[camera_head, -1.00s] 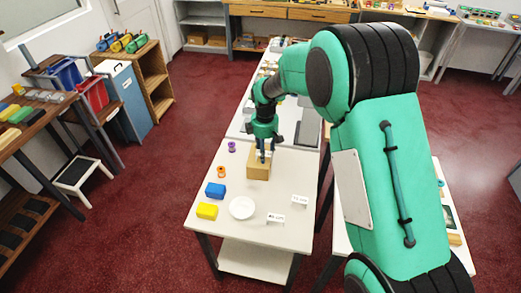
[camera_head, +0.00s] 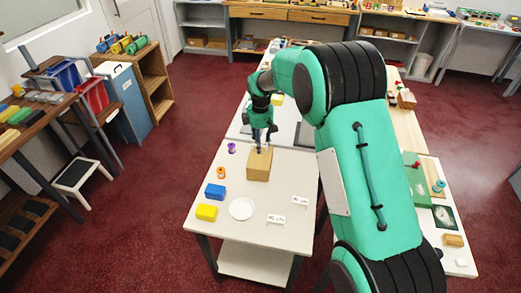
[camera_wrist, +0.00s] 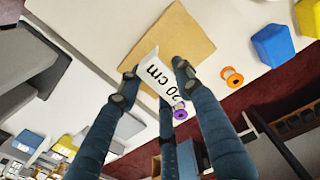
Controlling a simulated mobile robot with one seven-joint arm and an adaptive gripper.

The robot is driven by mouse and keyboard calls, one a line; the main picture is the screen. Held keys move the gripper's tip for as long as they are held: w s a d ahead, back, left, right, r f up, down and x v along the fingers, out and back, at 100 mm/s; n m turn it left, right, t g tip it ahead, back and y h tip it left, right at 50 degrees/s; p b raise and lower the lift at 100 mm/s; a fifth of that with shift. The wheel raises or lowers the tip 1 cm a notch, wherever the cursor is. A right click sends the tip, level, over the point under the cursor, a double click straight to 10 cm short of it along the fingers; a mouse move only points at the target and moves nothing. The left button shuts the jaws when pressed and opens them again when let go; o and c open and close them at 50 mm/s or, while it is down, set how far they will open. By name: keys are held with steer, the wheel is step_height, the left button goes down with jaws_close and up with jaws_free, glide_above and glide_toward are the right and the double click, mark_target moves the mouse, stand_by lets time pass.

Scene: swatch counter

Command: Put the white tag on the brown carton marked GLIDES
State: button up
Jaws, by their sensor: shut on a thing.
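My gripper (camera_head: 261,145) is over the far edge of a brown carton (camera_head: 257,168) on the near white table. The tag stands out between the fingertips, tilted in that picture. The plain brown top of the carton (camera_wrist: 172,38) shows behind it. The tag appears apart from the carton, but the gap is hard to judge. No lettering on the carton can be read.
Left of the carton are a purple spool (camera_head: 231,147), an orange spool (camera_head: 221,172), a blue block (camera_head: 215,191) and a yellow block (camera_head: 206,212). A white dish (camera_head: 241,208) and two small label cards (camera_head: 276,219) lie nearer. The table's near right is mostly bare.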

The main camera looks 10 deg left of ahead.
mark_target(261, 155)
steer(key=shift+f+b, duration=0.45)
steer(key=shift+f, duration=1.3)
steer(key=o, duration=0.8)
steer(key=shift+f, duration=0.1)
steer(key=shift+o, duration=0.2)
step_height(261, 155, up, 12)
steer(key=p, duration=0.2)
steer(key=shift+p, duration=0.3)
steer(key=shift+r, duration=0.25)
